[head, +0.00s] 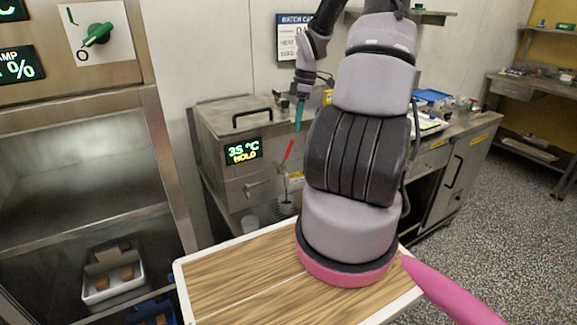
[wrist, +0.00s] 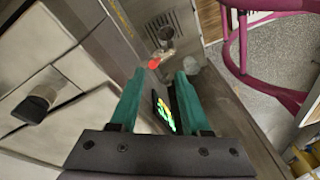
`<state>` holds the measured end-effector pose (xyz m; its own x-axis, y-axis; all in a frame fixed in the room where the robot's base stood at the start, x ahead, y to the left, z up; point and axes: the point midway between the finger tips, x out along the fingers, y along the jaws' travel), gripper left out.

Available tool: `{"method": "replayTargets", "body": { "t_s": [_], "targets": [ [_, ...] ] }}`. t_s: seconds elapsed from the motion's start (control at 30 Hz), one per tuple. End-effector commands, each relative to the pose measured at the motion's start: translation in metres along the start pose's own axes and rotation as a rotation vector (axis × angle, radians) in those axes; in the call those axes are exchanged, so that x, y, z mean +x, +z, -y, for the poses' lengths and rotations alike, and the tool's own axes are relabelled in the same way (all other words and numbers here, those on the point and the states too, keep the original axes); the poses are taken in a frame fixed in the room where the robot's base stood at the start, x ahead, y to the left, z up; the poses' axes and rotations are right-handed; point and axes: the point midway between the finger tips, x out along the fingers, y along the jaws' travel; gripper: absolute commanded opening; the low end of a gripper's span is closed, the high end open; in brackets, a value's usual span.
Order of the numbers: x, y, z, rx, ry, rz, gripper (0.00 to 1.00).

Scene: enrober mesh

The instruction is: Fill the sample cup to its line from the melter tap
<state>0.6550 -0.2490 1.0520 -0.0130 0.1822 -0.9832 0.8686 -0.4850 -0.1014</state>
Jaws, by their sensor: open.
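The melter (head: 222,125) is a steel box whose display reads 35 °C HOLD. Its tap (head: 283,170) is on the front, with a red-tipped lever (head: 289,151) standing up at a slant. A small cup with a dark inside (head: 287,208) is below the spout, and a thin brown line shows between them; I cannot tell if it is flowing. A pale cup (head: 250,223) is to its left. Fill lines are too small to see. My gripper (head: 298,127) is open, teal fingers pointing down just above the lever. In the wrist view the red lever tip (wrist: 153,63) is just beyond the fingertips, not held.
A wood-topped surface with a white rim (head: 235,275) is in front of the melter. A counter with trays (head: 432,122) stands to the right. A steel cabinet with a green knob (head: 98,35) and a tray of brown blocks (head: 112,275) is at left. Speckled floor is clear at right.

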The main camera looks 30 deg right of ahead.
Motion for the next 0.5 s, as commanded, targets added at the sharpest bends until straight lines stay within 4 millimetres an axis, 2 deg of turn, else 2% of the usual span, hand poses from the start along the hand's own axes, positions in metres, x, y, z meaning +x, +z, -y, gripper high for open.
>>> {"method": "replayTargets", "body": {
  "t_s": [0.03, 0.1, 0.2, 0.37, 0.5],
  "targets": [
    [-0.002, -0.005, 0.004, -0.182, 0.035, 0.039, 0.47],
    [-0.004, -0.011, 0.007, -0.42, 0.075, 0.088, 0.47],
    [-0.006, -0.018, 0.009, -0.649, 0.109, 0.136, 0.47],
    [0.004, -0.021, 0.009, -0.747, 0.119, 0.155, 0.47],
    [0.026, -0.019, 0.005, -0.743, 0.117, 0.152, 0.47]
  ]
}}
